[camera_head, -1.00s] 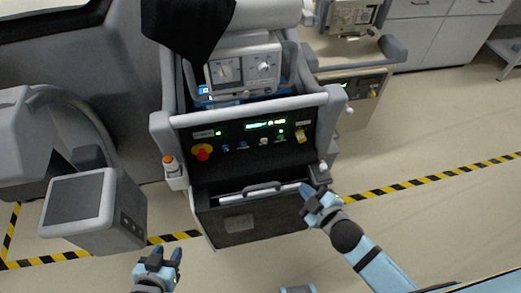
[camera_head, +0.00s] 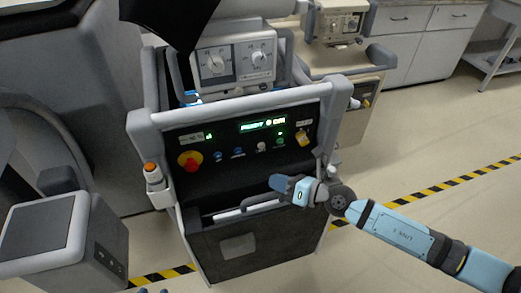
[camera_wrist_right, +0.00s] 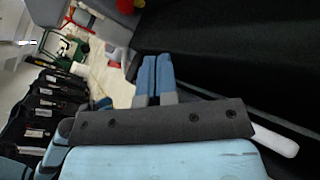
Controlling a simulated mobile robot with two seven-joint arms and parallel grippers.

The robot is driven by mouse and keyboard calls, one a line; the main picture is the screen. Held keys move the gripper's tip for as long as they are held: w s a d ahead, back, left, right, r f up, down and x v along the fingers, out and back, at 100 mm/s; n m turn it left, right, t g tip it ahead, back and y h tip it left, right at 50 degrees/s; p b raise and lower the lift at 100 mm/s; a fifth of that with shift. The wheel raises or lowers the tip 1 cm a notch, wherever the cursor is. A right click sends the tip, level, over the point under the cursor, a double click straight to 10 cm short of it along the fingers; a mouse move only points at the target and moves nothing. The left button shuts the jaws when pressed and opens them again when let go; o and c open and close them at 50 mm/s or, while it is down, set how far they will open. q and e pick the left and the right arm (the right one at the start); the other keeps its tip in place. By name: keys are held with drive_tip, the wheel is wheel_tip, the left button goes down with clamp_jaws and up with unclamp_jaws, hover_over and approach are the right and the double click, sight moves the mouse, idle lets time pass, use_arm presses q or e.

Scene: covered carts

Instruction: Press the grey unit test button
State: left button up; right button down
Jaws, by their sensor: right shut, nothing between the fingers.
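The cart unit's black front panel (camera_head: 245,150) faces me, with a lit green "READY" display (camera_head: 262,125). Along it sit a red knob on yellow (camera_head: 190,161), two small blue buttons (camera_head: 238,153), a pale grey button (camera_head: 261,146), a green-lit one (camera_head: 280,139) and a yellow switch (camera_head: 302,138). I cannot read which is marked test. My right gripper (camera_head: 277,184) is shut and empty, below the panel's right half, pointing left. In the right wrist view its blue fingers (camera_wrist_right: 155,75) lie together. Only the tips of my left gripper (camera_head: 153,291) show, apart, at the bottom edge.
A grey rail (camera_head: 240,108) runs above the panel. A drawer handle (camera_head: 245,209) lies below it. An orange-topped holder (camera_head: 153,175) is on the left side. A box with a dark screen (camera_head: 40,230) stands at left. Floor at right is clear.

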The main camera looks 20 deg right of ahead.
sight(261, 146)
use_arm(q)
drive_tip(key=shift+f, duration=0.15)
use_arm(e)
drive_tip(key=shift+w+b, duration=0.35)
drive_tip(key=shift+w, duration=0.25)
drive_tip(key=w+b, duration=0.2)
drive_tip(key=w, duration=0.3)
drive_tip(key=shift+w+a, duration=0.15)
drive_tip(key=shift+w, duration=0.6)
use_arm(q)
drive_tip(key=shift+w+d+f+b, duration=0.15)
drive_tip(key=shift+d+f+b, duration=0.1)
drive_tip(key=shift+f+b, duration=0.15)
use_arm(e)
drive_tip(key=shift+w, duration=0.55)
drive_tip(key=shift+w, duration=0.4)
